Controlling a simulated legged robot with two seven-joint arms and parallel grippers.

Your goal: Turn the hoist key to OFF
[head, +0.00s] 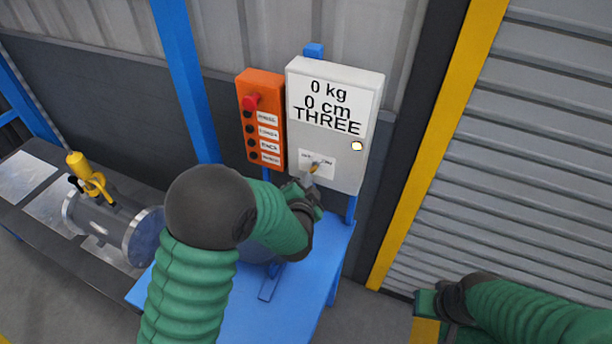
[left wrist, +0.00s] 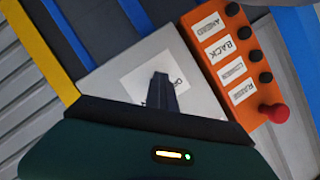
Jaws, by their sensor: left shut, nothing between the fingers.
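The hoist key (head: 315,167) is a small yellowish piece on a white label low on the grey control box (head: 346,176). My left gripper (head: 309,181) is shut and empty, its fingertips just below the key and close to it; I cannot tell whether they touch. In the left wrist view the dark fingers (left wrist: 160,90) stand in front of the white label (left wrist: 146,75) and hide the key. The key's exact setting is too small to read. My right gripper (head: 424,304) is at the lower right, away from the box; its jaws are unclear.
An orange button panel (head: 262,88) with a red knob (head: 251,102) stands left of the box. The box reads 0 kg, 0 cm, THREE. A blue table (head: 310,305) lies below. A flanged metal shell (head: 101,222) with a yellow hoist fitting (head: 90,178) sits at left.

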